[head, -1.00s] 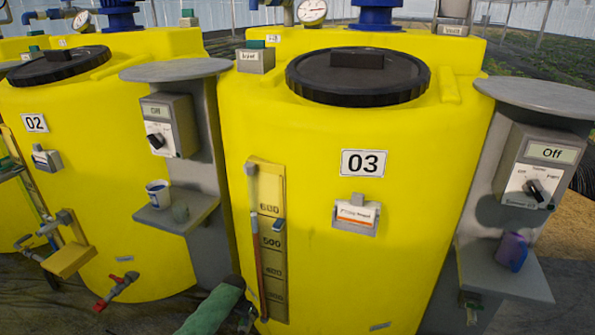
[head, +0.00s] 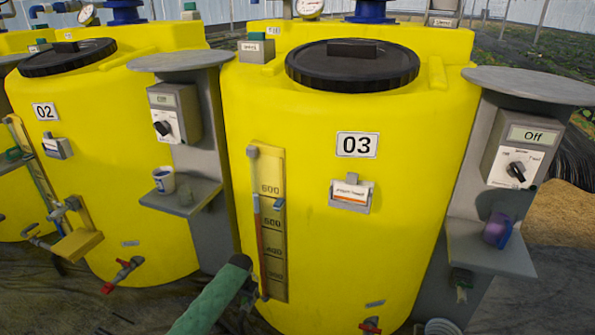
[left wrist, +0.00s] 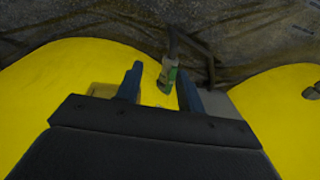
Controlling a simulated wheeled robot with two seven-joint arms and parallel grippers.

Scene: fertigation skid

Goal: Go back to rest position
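My left arm in its green sleeve comes in at the bottom of the head view, in front of the yellow tank 03 (head: 400,215). Its dark left gripper (head: 246,297) is partly hidden behind the sleeve, near the foot of the level gauge (head: 272,225). In the left wrist view the two blue fingers of the left gripper (left wrist: 159,88) stand apart. A green and grey fitting (left wrist: 170,80) shows between them, seemingly beyond the fingertips; I see nothing gripped. My right gripper is not in view.
Tank 02 (head: 100,210) stands to the left, with a red-handled valve (head: 122,275) low on it. A grey stand with a cup (head: 164,180) is between the tanks. Another stand with a control box reading Off (head: 518,155) and a purple object (head: 497,229) is at right.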

